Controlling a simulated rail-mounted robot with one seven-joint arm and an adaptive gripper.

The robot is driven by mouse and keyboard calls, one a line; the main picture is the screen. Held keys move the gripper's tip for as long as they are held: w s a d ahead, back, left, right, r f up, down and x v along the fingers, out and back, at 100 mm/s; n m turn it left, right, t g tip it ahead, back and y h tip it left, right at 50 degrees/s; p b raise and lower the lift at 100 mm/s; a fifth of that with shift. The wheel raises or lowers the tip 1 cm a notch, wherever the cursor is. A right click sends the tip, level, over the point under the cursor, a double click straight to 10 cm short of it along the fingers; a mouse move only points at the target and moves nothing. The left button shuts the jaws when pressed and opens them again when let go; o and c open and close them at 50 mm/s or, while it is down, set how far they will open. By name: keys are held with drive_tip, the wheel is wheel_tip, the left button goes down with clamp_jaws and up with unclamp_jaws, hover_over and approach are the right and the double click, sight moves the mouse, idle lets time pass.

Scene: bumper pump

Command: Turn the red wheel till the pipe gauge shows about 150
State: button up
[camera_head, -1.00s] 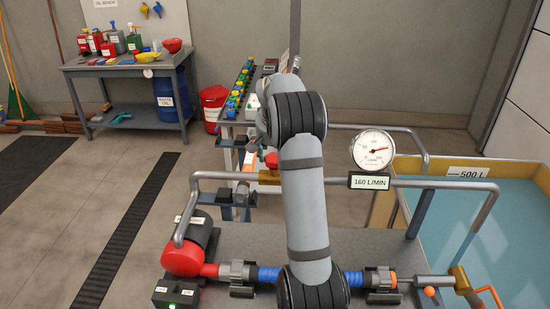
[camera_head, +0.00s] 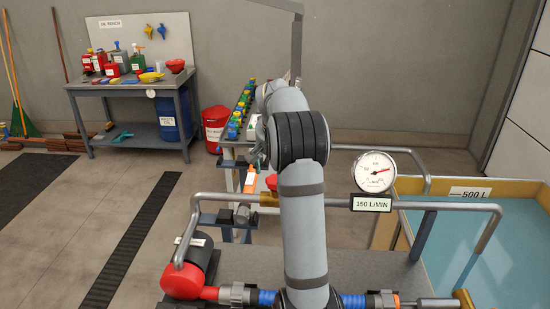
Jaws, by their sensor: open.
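The round white pipe gauge (camera_head: 374,172) sits on the grey pipe right of my arm. Its red needle points right and slightly up. The plate below it (camera_head: 370,204) reads 150 L/MIN. A red part that looks like the wheel (camera_head: 271,182) shows at the left edge of my arm, by a brass fitting; the rest is hidden behind the arm. My gripper (camera_head: 257,158) is open, small and partly hidden left of the arm, up and left of the red part. I cannot tell whether it touches the wheel.
A grey pipe (camera_head: 445,204) crosses the front and bends down at the right. A blue water tank with a yellowish rim (camera_head: 520,184) stands right. A red motor or pump end (camera_head: 184,282) is at lower left. Open floor lies left.

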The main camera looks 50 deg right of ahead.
drive_tip(key=v, duration=0.7)
idle(0.3)
drive_tip(key=x, duration=1.2)
drive_tip(key=shift+s+d+f, duration=0.1)
drive_tip(key=shift+f, duration=0.05)
drive_tip(key=shift+p, duration=0.4)
drive_tip(key=shift+b, duration=0.35)
